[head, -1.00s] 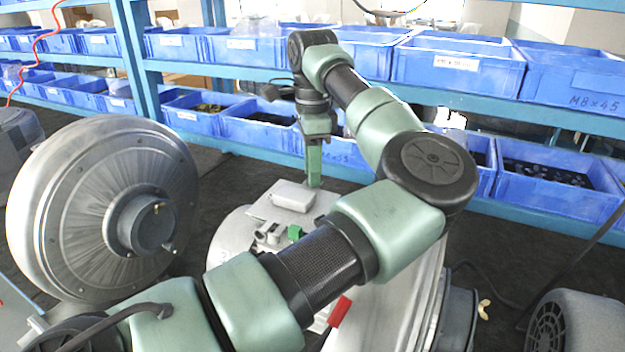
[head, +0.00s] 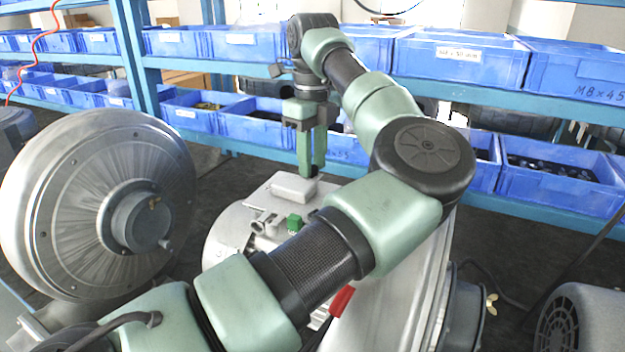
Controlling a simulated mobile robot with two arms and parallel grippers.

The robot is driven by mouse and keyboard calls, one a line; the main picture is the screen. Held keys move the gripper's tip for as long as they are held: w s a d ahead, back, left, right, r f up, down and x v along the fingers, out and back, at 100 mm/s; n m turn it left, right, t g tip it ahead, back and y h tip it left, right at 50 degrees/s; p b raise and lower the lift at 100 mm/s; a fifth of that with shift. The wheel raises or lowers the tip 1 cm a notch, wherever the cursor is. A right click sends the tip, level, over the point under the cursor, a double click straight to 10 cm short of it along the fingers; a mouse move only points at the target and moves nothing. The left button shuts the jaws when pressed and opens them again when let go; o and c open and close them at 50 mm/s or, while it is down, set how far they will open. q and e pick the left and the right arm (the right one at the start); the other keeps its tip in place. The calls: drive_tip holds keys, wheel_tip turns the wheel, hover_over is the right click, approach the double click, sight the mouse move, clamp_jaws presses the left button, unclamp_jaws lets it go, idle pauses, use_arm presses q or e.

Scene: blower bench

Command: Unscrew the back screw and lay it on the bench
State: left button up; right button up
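A silver blower (head: 228,232) stands on the bench in the middle, partly covered by my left arm. On its top are a small grey box (head: 294,187) and a green terminal block (head: 294,222). My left gripper (head: 311,170) points straight down just behind the grey box. Its two green fingers show side by side, close together; their tips are dark, and whether they are fully shut or grip something is unclear. I cannot make out the back screw; the spot at the fingertips is too small and partly hidden. My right gripper is out of view.
Another silver blower (head: 95,205) stands at the left, a grey motor (head: 575,325) at the lower right. Blue bins (head: 560,180) fill the shelf rack behind. A red-ended part (head: 341,301) shows below my arm.

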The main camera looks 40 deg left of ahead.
use_arm(q)
drive_tip(key=m+b, duration=0.1)
drive_tip(key=m, duration=0.2)
drive_tip(key=shift+f, duration=0.15)
drive_tip(key=m+b, duration=0.1)
drive_tip(key=m, duration=0.3)
drive_tip(key=shift+m+b, duration=0.4)
drive_tip(key=m+b, duration=0.1)
drive_tip(key=m, duration=0.3)
drive_tip(key=shift+m+b, duration=0.3)
drive_tip(key=shift+b, duration=0.05)
drive_tip(key=shift+m+b, duration=0.35)
drive_tip(key=shift+m, duration=0.85)
drive_tip(key=shift+r, duration=0.2)
